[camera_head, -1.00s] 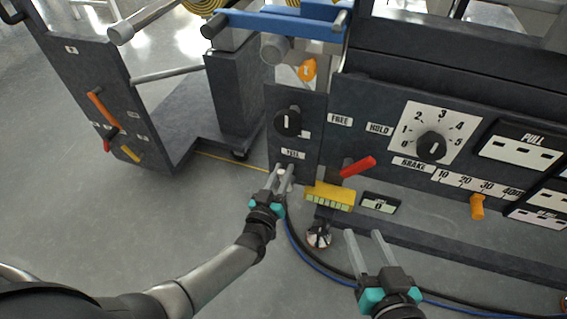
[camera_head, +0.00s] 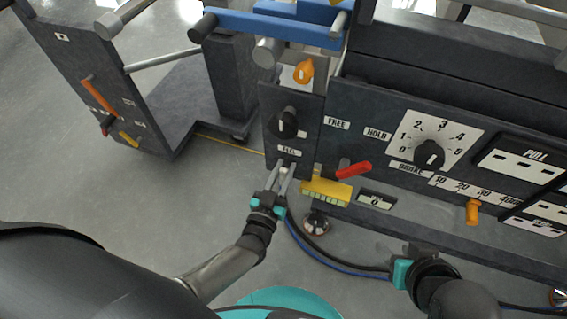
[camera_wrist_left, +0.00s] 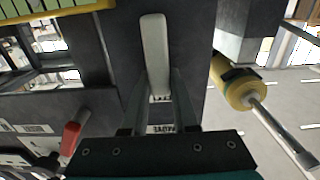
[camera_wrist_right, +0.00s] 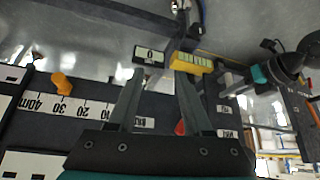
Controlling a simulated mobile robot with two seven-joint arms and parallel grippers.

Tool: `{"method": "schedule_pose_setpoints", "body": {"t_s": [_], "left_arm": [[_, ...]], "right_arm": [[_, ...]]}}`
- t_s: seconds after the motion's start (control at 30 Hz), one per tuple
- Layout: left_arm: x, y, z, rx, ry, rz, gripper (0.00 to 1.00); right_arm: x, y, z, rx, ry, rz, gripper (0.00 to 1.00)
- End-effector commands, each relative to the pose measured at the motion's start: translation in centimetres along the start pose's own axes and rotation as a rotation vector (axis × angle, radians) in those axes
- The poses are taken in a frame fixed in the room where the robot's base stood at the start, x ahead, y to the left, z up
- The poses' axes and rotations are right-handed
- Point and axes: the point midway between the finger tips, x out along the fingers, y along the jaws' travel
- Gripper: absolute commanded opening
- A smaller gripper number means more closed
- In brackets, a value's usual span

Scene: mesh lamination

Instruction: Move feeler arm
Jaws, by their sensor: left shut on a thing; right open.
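A pale, rounded lever, which I take for the feeler arm (camera_wrist_left: 155,45), stands out from the dark panel in the left wrist view. My left gripper (camera_head: 282,172) is at the foot of the narrow panel, just below a small white label (camera_head: 289,151). In the left wrist view its fingers (camera_wrist_left: 160,95) are closed in around the lever's lower end. In the head view the fingers mostly hide the lever. My right gripper (camera_wrist_right: 155,85) is open and empty in front of the machine's lower panel. Its fingers are hard to make out in the head view.
A red lever (camera_head: 354,171), yellow block (camera_head: 327,191) and small display (camera_head: 376,200) sit right of my left gripper. A black knob (camera_head: 284,123) is above it. An orange handle (camera_head: 473,211) is further right. Cables (camera_head: 330,261) run along the floor.

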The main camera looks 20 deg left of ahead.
Motion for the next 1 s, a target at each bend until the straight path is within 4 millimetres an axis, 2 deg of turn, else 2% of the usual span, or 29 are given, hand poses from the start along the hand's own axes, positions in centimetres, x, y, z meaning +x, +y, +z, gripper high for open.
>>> {"method": "schedule_pose_setpoints", "body": {"t_s": [0.6,1.0], "left_arm": [[-0.3,1.5,0.3,0.244,-0.003,0.0,0.0],[-0.3,1.7,0.4,0.287,-0.003,0.001,0.0]], "right_arm": [[-1.4,1.1,1.2,0.01,-0.11,0.03,0.5],[-1.5,1.2,1.4,0.01,-0.119,0.033,0.5]]}}
